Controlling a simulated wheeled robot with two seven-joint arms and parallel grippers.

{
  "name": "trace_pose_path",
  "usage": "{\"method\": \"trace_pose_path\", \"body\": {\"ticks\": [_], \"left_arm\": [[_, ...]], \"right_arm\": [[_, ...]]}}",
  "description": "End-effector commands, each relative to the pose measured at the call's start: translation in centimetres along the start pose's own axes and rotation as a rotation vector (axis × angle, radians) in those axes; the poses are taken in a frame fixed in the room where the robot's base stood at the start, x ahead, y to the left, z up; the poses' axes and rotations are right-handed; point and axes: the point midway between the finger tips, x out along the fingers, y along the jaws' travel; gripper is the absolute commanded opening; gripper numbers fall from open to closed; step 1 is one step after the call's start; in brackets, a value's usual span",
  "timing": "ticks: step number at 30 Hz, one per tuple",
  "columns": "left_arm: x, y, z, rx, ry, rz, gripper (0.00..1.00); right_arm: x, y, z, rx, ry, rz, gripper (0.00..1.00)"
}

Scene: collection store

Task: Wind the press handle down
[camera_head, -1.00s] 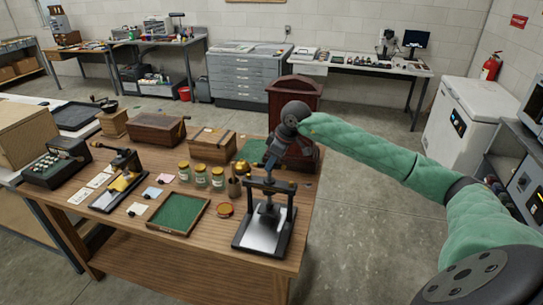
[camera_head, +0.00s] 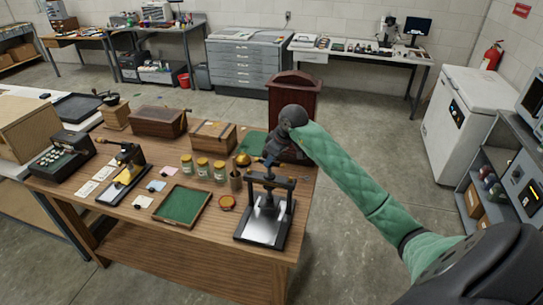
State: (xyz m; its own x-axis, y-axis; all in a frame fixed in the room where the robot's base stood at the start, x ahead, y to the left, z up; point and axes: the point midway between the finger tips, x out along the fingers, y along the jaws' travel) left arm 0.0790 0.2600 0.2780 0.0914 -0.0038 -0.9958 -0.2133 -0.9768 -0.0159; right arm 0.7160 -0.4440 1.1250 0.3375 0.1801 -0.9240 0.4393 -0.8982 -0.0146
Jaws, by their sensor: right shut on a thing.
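The press (camera_head: 263,228) stands near the right end of the wooden table, with a dark upright frame, a screw in the middle and a shiny flat base. Its handle (camera_head: 284,178) is a bar across the top of the frame. My right gripper (camera_head: 268,163) points down at the top of the press from behind and is shut at the handle; the fingertips are small and partly hidden, so the exact hold is hard to see. My left gripper is not in view.
A green-lined tray (camera_head: 206,211), glass jars (camera_head: 203,168), a small amber dish (camera_head: 227,202) and a cup (camera_head: 236,181) stand left of the press. A tall red-brown cabinet (camera_head: 296,98) is behind it. The floor right of the table is clear.

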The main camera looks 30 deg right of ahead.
Motion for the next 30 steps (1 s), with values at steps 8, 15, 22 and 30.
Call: {"method": "trace_pose_path", "body": {"ticks": [8, 15, 22, 30], "left_arm": [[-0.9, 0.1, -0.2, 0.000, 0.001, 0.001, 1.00], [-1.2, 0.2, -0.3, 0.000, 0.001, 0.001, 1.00], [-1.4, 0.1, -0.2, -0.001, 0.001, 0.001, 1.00], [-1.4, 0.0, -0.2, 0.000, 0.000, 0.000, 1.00]], "right_arm": [[0.1, -0.3, 0.0, 0.066, 0.001, 0.022, 0.00], [0.2, -0.3, 0.0, 0.133, 0.002, 0.049, 0.00], [0.2, -0.3, 0.0, 0.200, 0.003, 0.078, 0.00], [0.1, -0.3, 0.0, 0.263, 0.004, 0.105, 0.00]]}}
